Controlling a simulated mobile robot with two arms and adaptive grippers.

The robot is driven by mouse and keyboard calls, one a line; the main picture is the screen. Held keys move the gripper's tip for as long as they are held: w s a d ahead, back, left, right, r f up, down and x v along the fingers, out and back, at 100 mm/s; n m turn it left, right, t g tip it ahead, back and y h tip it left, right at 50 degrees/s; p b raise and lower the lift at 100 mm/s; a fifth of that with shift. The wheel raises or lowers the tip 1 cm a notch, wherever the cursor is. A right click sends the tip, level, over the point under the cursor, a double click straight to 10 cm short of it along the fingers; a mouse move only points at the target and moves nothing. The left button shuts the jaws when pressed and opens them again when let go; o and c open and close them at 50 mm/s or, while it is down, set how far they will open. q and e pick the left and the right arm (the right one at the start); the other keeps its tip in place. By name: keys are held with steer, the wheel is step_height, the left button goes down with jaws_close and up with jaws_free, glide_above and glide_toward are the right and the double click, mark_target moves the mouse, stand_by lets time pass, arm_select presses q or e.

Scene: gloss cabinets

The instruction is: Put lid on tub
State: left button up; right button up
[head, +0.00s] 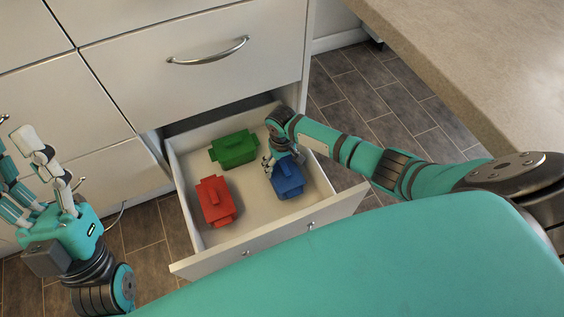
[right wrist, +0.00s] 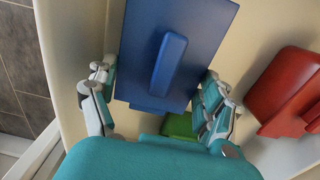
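A blue tub (head: 288,179) with a flat blue lid (right wrist: 205,25) stands at the right in the open drawer. The lid has a raised bar handle, and it looks seated on the tub. My right gripper (head: 283,158) is at the tub's far end. In the right wrist view its fingers (right wrist: 155,95) lie either side of the blue lid, close to its edges; whether they press on it is unclear. A red tub (head: 215,201) and a green tub (head: 234,149), both looking lidded, stand in the same drawer. My left gripper (head: 45,170) is raised at the left, fingers spread, empty.
The drawer (head: 243,238) is pulled out of a white cabinet (head: 130,75), with its front panel nearest me. A beige countertop (head: 490,60) juts in at the upper right. Bare drawer floor shows between the tubs.

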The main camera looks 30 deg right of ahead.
steer(key=o, duration=0.4)
steer(key=shift+c, duration=0.2)
step_height(320, 180, up, 12)
stand_by(1.0)
